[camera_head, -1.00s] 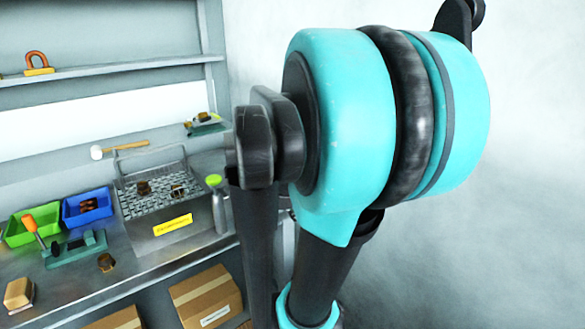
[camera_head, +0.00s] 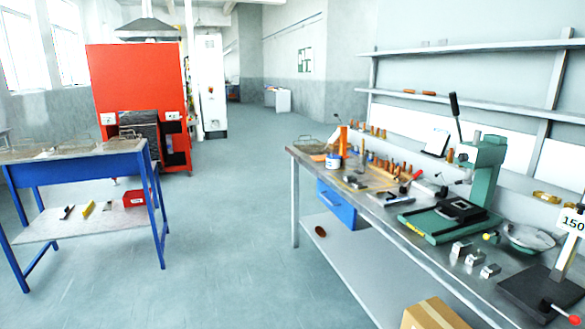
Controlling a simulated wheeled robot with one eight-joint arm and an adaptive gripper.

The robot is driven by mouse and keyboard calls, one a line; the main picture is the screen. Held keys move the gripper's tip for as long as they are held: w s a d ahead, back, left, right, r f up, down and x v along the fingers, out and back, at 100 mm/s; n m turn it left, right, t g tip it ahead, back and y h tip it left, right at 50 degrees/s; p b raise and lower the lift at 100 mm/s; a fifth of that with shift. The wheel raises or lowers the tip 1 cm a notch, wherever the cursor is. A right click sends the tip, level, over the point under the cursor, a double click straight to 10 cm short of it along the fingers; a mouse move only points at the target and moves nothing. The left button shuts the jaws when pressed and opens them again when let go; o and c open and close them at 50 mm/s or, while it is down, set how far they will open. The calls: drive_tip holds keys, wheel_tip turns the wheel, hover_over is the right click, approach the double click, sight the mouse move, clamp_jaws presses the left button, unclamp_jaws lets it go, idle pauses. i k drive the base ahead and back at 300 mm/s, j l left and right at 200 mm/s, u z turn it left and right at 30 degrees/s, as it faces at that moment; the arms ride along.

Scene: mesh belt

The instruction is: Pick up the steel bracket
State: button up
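Three small steel-coloured pieces lie near the front edge of the right workbench. One piece (camera_head: 460,249) is farthest back, a second piece (camera_head: 475,258) is in the middle, and a third piece (camera_head: 490,271) is nearest. They look bracket-like or block-like, but they are too small for me to tell which is the steel bracket. They lie apart from each other, left of a shallow round metal pan (camera_head: 528,238). My gripper and arm are not in view.
The right workbench (camera_head: 445,262) also carries a green press (camera_head: 480,175), a black-based stand (camera_head: 540,291) and tools. A blue-framed table (camera_head: 82,158) stands left, before a red furnace-like machine (camera_head: 135,80). Clear floor (camera_head: 225,200) runs between them. A cardboard box (camera_head: 430,314) sits below the bench.

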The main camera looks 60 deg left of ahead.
sight(360, 171)
drive_tip(key=i+j+u, duration=0.1)
drive_tip(key=j+u, duration=0.3)
drive_tip(key=i+j+u, duration=0.15)
drive_tip(key=u, duration=0.2)
drive_tip(key=i+j+u, duration=0.2)
drive_tip(key=u, duration=0.2)
drive_tip(key=i+j+u, duration=0.15)
drive_tip(key=u, duration=0.2)
drive_tip(key=i+j, duration=0.25)
drive_tip(key=i, duration=0.05)
